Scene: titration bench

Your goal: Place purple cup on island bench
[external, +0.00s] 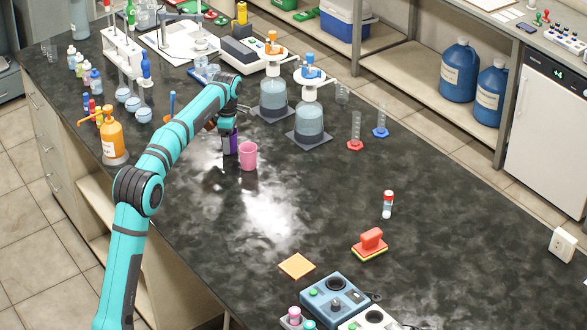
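A dark purple shape (234,142), which looks like the purple cup, shows at the end of my arm, mostly hidden by my gripper (228,147). My gripper points down just above or at the dark bench top (330,180). Its fingers are small and dark here, and I cannot tell whether they are closed on the purple shape or open around it. A pink cup (248,156) stands upright on the bench right beside my gripper, on its right.
Two pump bottles (309,122) (273,98) stand on grey pads behind. An orange bottle (111,137) and round flasks stand at left. The middle bench is clear.

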